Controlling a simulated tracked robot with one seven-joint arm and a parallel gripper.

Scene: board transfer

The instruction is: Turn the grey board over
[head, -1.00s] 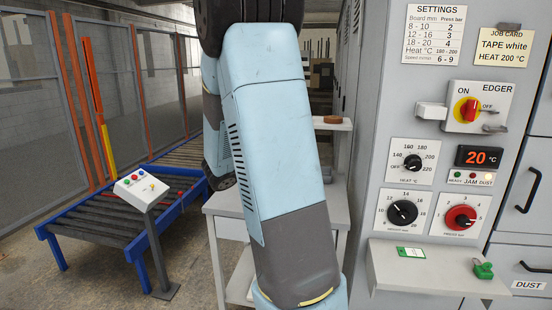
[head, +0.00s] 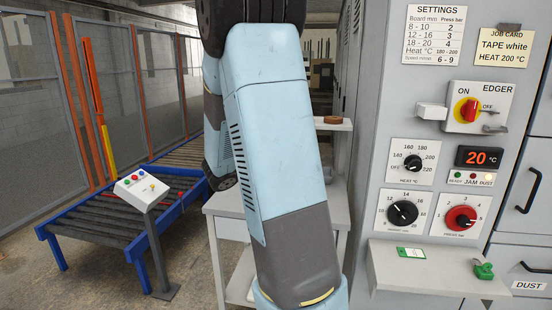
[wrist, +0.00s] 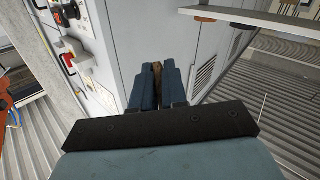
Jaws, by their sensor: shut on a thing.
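My gripper (wrist: 154,90) shows in the wrist view, with its dark blue fingers close together. It is shut on a narrow brown thing (wrist: 157,72), of which only a thin strip shows between the fingers. I cannot tell what the brown thing is. I cannot make out the grey board in either view. In the head view my arm fills the middle and my gripper is out of sight.
The grey edger cabinet (head: 392,80) with dials and switches stands at the right, with a small shelf (head: 430,270) below them. A blue-framed roller conveyor (head: 85,222) and control post (head: 153,245) stand left. A pale table (head: 224,209) is partly behind my arm.

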